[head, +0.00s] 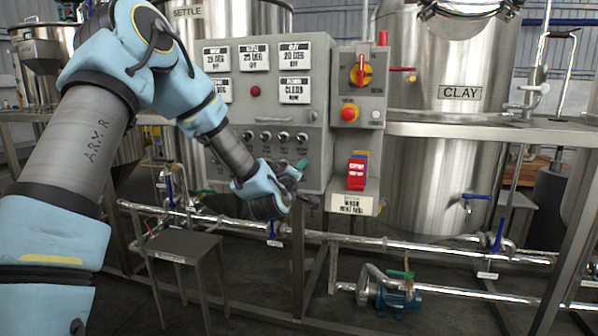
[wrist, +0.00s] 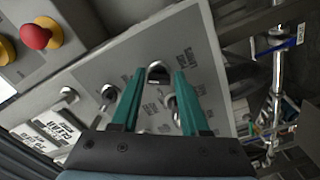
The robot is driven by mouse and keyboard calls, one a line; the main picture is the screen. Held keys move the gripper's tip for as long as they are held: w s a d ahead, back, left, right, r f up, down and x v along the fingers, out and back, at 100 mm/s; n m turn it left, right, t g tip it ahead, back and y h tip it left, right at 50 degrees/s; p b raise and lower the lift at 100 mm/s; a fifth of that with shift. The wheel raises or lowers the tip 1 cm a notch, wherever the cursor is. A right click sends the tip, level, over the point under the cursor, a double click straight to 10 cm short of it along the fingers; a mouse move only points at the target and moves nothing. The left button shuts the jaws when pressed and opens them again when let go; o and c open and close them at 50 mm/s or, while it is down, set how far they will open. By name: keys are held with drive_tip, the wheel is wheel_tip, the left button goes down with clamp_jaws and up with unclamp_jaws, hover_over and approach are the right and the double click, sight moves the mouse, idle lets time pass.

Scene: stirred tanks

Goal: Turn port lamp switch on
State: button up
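The grey control panel (head: 314,100) carries a row of small toggle switches (head: 265,136), with more controls below partly hidden by my gripper (head: 302,166). In the wrist view, my gripper (wrist: 159,72) has its two teal fingers apart, in front of the panel face. One metal switch (wrist: 157,73) shows between the fingertips. Another switch (wrist: 172,101) shows beside the right finger, partly covered by it. Two more switches (wrist: 109,92) show left of the left finger. The labels are too small to read, so I cannot tell which is the port lamp switch. Contact with a switch is not visible.
A box with a red-yellow rotary switch (head: 361,70) and a red mushroom button (head: 349,112) stands right of the panel. Red tags (head: 357,172) hang below it. A steel stool (head: 184,243) stands in front at lower left, and pipes (head: 400,244) run below the panel.

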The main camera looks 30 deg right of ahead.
drive_tip(key=shift+o, duration=1.4)
drive_tip(key=b+v, duration=0.1)
drive_tip(key=v, duration=0.9)
drive_tip(key=shift+s+a, duration=0.25)
drive_tip(key=shift+s, duration=0.05)
